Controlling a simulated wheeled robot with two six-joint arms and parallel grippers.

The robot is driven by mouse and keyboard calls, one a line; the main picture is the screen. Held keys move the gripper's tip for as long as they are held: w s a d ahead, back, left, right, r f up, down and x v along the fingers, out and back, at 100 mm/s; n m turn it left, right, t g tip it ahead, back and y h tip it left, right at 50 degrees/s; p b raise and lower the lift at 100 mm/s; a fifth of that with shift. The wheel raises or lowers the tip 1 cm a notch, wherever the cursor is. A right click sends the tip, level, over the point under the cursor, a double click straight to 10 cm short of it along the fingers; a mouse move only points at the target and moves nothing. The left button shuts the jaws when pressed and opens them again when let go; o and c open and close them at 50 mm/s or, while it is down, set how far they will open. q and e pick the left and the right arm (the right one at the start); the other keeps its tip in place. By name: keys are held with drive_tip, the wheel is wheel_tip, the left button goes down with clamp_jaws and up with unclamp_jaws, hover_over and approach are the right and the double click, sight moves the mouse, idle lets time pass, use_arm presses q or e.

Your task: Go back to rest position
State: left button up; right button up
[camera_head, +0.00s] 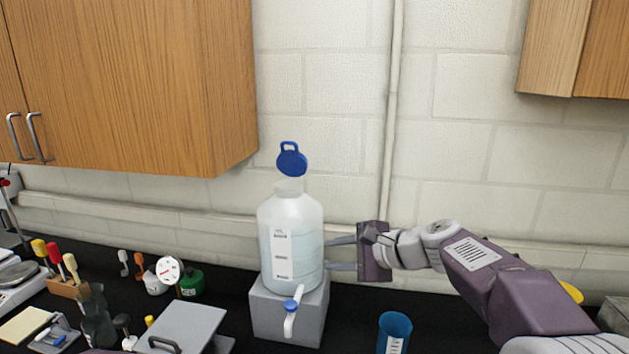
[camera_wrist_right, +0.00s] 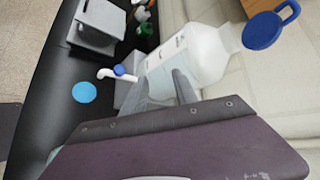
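My right gripper (camera_head: 333,254) reaches in from the right at the side of a white translucent bottle (camera_head: 290,240). Its two fingers are apart, one above the other, with nothing seen between them. The fingertips are close to the bottle's right side; I cannot tell if they touch it. The right wrist view also shows the fingers (camera_wrist_right: 160,88) spread beside the bottle (camera_wrist_right: 195,55). The bottle stands upright on a grey block (camera_head: 265,312), and its blue cap (camera_head: 291,160) is tilted up above the neck.
A blue cup (camera_head: 395,330) stands right of the block, below my right arm. A grey device (camera_head: 182,326), a green jar (camera_head: 192,282) and several tools crowd the black bench at left. Wooden cabinets (camera_head: 130,90) hang above. A pipe (camera_head: 392,110) runs down the wall.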

drive_tip(key=s+d+f+n+g+h+b, duration=0.25)
drive_tip(key=s+f, duration=0.45)
drive_tip(key=f, duration=0.6)
drive_tip(key=s+d+f+n+g+h+b, duration=0.25)
drive_tip(key=s+f, duration=0.55)
drive_tip(key=f, duration=0.5)
drive_tip(key=s+d+f+n+g+h, duration=0.2)
drive_tip(key=s+d+f+n+h, duration=0.1)
drive_tip(key=s+d+f+n, duration=0.5)
drive_tip(key=shift+s+n+h, duration=0.4)
drive_tip(key=shift+s+n, duration=0.2)
drive_tip(key=shift+s, duration=0.25)
drive_tip(key=shift+s, duration=0.1)
